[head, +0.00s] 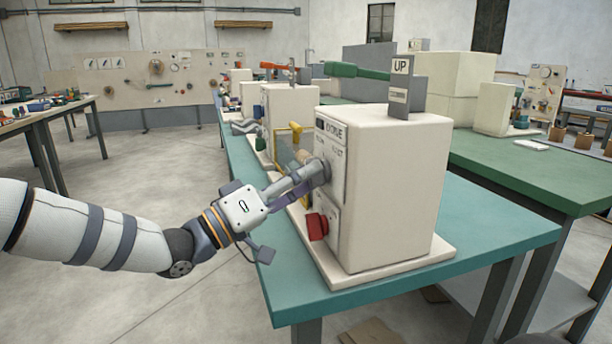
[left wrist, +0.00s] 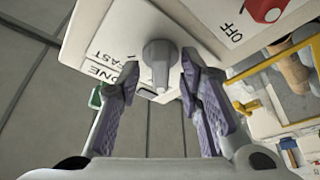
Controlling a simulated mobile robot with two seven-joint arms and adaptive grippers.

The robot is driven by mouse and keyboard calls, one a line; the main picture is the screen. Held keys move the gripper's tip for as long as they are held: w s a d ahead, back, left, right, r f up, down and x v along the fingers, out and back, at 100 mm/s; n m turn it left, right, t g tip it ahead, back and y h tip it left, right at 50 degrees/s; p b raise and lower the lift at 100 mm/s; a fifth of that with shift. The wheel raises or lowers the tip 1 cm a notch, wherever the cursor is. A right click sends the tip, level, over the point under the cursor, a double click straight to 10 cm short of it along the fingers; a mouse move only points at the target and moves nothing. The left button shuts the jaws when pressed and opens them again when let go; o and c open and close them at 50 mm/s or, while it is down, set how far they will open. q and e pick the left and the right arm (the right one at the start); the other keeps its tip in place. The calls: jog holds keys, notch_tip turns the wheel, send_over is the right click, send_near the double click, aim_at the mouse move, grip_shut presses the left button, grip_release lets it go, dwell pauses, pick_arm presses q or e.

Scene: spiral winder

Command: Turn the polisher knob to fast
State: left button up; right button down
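The polisher is a cream box (head: 395,190) on a matching base plate on the teal bench. Its grey knob (left wrist: 160,62) sticks out of the front panel, and the word FAST shows beside it in the left wrist view. I cannot tell which mark the knob points at. My left gripper (head: 306,180) is at the panel, partly covering the knob in the head view. In the left wrist view its two fingers stand on either side of the knob, open, with narrow gaps showing. My right gripper is not in view.
A red switch (head: 318,226) sits low on the same panel, below my fingers. A yellow frame (head: 290,142) and more machines stand behind on the teal bench (head: 490,236).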

pick_arm(q)
jog(key=shift+w+d, duration=0.15)
jog(key=shift+d, duration=0.1)
jog(key=shift+c, duration=0.5)
jog(key=shift+r, duration=0.1)
grip_shut()
